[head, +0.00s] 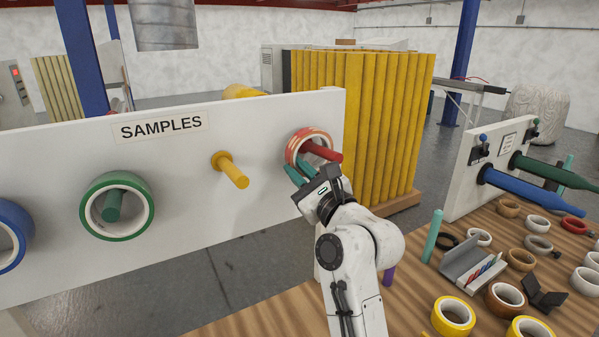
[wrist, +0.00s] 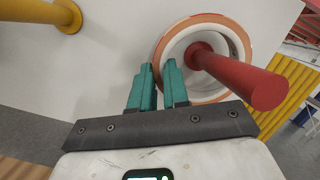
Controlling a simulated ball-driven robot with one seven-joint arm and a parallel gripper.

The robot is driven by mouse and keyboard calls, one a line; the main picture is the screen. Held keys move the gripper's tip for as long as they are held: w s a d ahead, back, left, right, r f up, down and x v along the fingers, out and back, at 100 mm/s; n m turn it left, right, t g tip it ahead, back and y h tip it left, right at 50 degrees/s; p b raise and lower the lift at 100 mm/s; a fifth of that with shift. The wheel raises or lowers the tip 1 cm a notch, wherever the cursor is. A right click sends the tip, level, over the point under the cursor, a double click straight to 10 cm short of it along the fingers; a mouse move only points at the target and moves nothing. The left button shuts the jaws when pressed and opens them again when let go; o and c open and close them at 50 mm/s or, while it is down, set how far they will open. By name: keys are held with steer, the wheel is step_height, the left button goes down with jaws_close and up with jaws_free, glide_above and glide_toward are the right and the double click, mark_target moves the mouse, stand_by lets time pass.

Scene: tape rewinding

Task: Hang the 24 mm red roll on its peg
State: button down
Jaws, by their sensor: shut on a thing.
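The red roll (head: 295,144) is around the red peg (head: 330,154) at the right end of the white SAMPLES board. In the wrist view the roll (wrist: 237,28) has a reddish-orange rim and pale core, and the red peg (wrist: 240,79) passes through its hole and sticks out toward the camera. My gripper (head: 298,173) is at the roll's lower left edge. In the wrist view its teal fingers (wrist: 160,75) are close together, shut on the roll's wall at the left side. Whether the roll's weight rests on the peg cannot be told.
A bare yellow peg (head: 234,172) stands left of the red one. A green roll (head: 134,182) and a blue roll (head: 12,238) hang further left. The wooden bench (head: 415,302) at right holds several rolls and a grey tray (head: 474,266). A second board has blue and green spindles.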

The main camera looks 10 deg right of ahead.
steer(key=shift+f, duration=0.1)
steer(key=shift+d+f+b, duration=0.15)
steer(key=shift+f+b, duration=0.25)
steer(key=shift+f, duration=0.3)
steer(key=c, duration=1)
jaws_free()
steer(key=shift+c, duration=0.2)
steer(key=b+v, duration=0.2)
steer(key=v, duration=0.8)
steer(key=shift+s, duration=0.3)
steer(key=shift+d+f, duration=0.15)
